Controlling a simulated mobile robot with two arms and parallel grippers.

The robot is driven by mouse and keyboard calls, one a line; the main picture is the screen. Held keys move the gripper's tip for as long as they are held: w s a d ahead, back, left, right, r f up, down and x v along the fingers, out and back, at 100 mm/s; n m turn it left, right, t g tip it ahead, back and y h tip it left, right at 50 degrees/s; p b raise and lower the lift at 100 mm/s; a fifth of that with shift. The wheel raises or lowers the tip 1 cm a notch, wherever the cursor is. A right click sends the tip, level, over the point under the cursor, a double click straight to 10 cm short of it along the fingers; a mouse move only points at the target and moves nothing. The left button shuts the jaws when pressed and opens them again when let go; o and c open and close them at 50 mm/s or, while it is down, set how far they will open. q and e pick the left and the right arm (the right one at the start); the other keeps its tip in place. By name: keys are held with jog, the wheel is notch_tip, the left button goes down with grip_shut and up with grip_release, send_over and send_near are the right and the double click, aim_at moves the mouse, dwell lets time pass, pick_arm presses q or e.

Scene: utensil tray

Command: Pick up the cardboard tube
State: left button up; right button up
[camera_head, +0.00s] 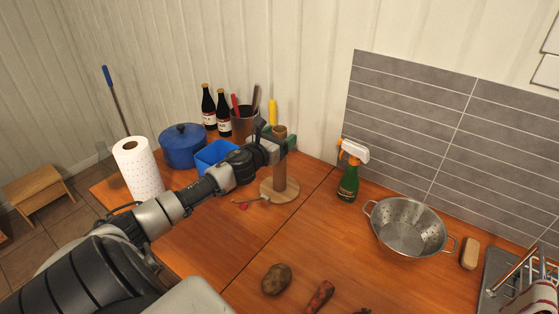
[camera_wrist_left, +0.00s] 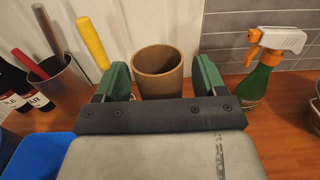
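My left gripper (camera_head: 278,141) is at the upper part of the tube. In the left wrist view, its green fingers (camera_wrist_left: 161,82) are apart, one to each side of the tube. A narrow gap shows on the right, and I cannot tell whether the left finger touches. The gripper body hides the tube's lower part there. My right gripper is not in view.
A utensil holder (camera_head: 243,125), two dark bottles (camera_head: 216,110), a blue bin (camera_head: 215,154) and a blue pot (camera_head: 183,147) stand left of the tube. A green spray bottle (camera_head: 349,178) and a colander (camera_head: 410,228) stand right. Potatoes (camera_head: 276,279) lie in front.

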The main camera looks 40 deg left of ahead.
pick_arm(q)
jog(key=c, duration=1.1)
jog(key=shift+o, duration=0.2)
